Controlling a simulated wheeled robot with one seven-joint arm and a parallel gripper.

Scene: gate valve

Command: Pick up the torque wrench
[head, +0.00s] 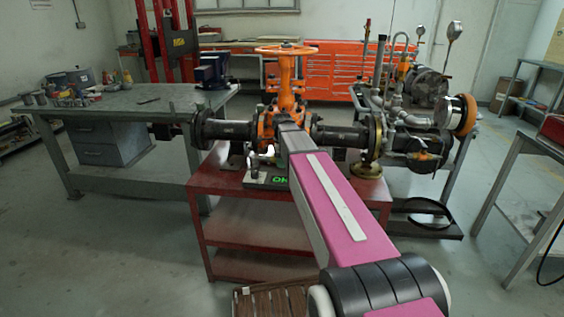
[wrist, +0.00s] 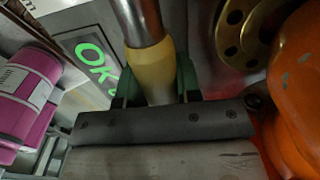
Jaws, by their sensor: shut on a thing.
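The torque wrench (wrist: 133,20) shows in the wrist view as a bright metal shaft with a yellow grip section (wrist: 153,72). My gripper (wrist: 155,88) is shut around the yellow section, with green pads on either side of it. The wrench runs up out of the top of the view, so its far end is hidden. In the head view my pink and grey arm reaches to the middle of the red bench and covers most of the gripper area. I cannot make out the wrench clearly there.
An orange gate valve (head: 285,75) on dark pipe stands above the red bench (head: 250,207). A panel with a green "OK" (wrist: 97,60) lies close beside the wrench. A yellow flange (wrist: 243,30) and orange valve body (wrist: 298,85) are close at right.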

